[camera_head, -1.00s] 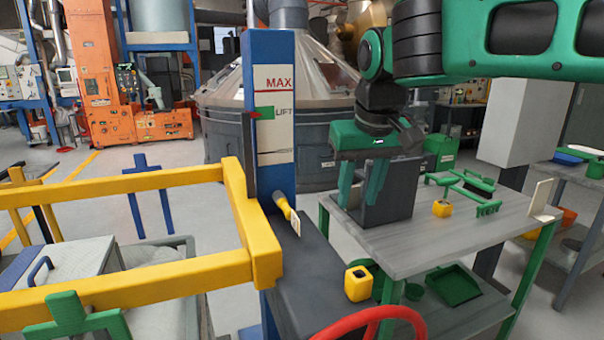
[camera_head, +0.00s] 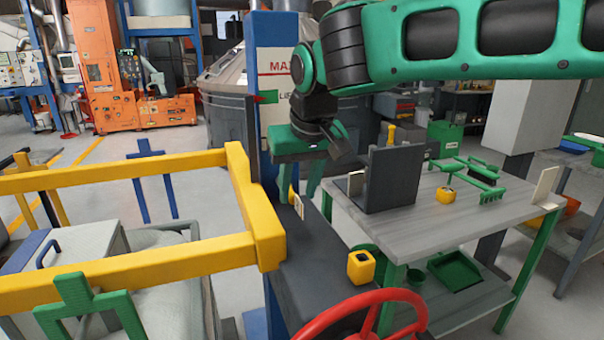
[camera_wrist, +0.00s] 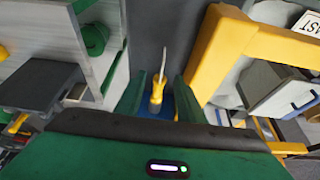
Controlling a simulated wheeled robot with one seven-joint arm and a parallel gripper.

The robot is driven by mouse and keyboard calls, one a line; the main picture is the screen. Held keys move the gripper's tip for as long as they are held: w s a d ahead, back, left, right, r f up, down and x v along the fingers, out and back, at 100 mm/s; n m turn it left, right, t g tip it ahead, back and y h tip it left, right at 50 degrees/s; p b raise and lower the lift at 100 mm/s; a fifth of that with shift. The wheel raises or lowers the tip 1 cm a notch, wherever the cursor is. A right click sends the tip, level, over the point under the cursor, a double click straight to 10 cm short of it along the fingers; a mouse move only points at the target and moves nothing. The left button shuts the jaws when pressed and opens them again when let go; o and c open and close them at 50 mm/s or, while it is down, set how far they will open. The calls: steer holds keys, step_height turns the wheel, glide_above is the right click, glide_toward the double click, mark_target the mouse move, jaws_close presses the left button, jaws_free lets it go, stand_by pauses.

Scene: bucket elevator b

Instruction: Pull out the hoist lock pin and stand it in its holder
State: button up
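A yellow-handled piece with a thin grey shaft shows between the fingers in the wrist view (camera_wrist: 157,91). In the head view its handle (camera_head: 292,194) is mostly behind a finger, over the dark ledge at the blue post. My gripper (camera_head: 304,180) points down there. Its fingers in the wrist view (camera_wrist: 160,98) stand apart on either side of the handle, with gaps, so it is open. Another yellow-handled piece (camera_head: 391,134) stands upright behind the dark block's panel (camera_head: 397,180) on the table; its lower part is hidden. I cannot tell for certain which is the lock pin.
A yellow rail (camera_head: 170,262) is close on the left. A yellow cube (camera_head: 361,266) and a red wheel (camera_head: 345,312) are in front. The grey table (camera_head: 430,235) also carries green parts.

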steer(key=shift+x, duration=1.15)
steer(key=shift+c, duration=0.3)
jaws_close()
steer(key=shift+s+d, duration=0.2)
steer(key=shift+s, duration=0.5)
steer(key=shift+s+d, duration=0.25)
steer(key=shift+s, duration=0.6)
steer(key=shift+s+d, duration=0.25)
steer(key=shift+s, duration=0.55)
steer(key=shift+s+d, duration=0.2)
steer(key=shift+s, duration=0.65)
steer(key=shift+s, duration=0.1)
steer(key=shift+s+d, duration=0.3)
steer(key=shift+s, duration=0.65)
steer(key=shift+s+d, duration=0.3)
steer(key=shift+s, duration=0.6)
